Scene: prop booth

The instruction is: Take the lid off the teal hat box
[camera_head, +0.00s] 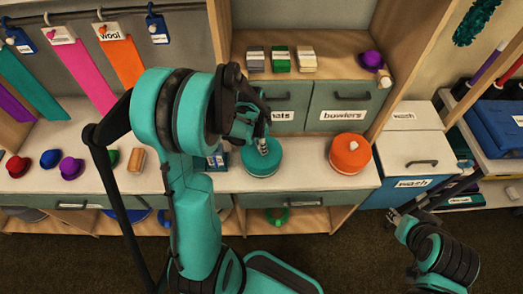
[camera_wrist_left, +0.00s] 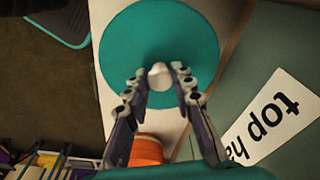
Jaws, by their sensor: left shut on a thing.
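The teal hat box (camera_head: 263,160) stands on the white counter, left of the orange hat box. Its round teal lid (camera_wrist_left: 160,35) fills the upper middle of the left wrist view, with a pale knob (camera_wrist_left: 160,76) at its centre. My left gripper (camera_head: 262,144) is over the lid; in the left wrist view its two fingers (camera_wrist_left: 160,80) are shut on the knob from both sides. I cannot tell whether the lid rests on the box or is raised. My right gripper (camera_head: 398,218) is low at the right, away from the box; its fingers are too small and dark to read.
The orange hat box (camera_head: 348,153) stands close by on the right. Drawers labelled "bowlers" (camera_head: 340,106) rise behind the counter. Small hats (camera_head: 71,167) lie on the left counter. The white wash bin (camera_head: 415,152) is at the right.

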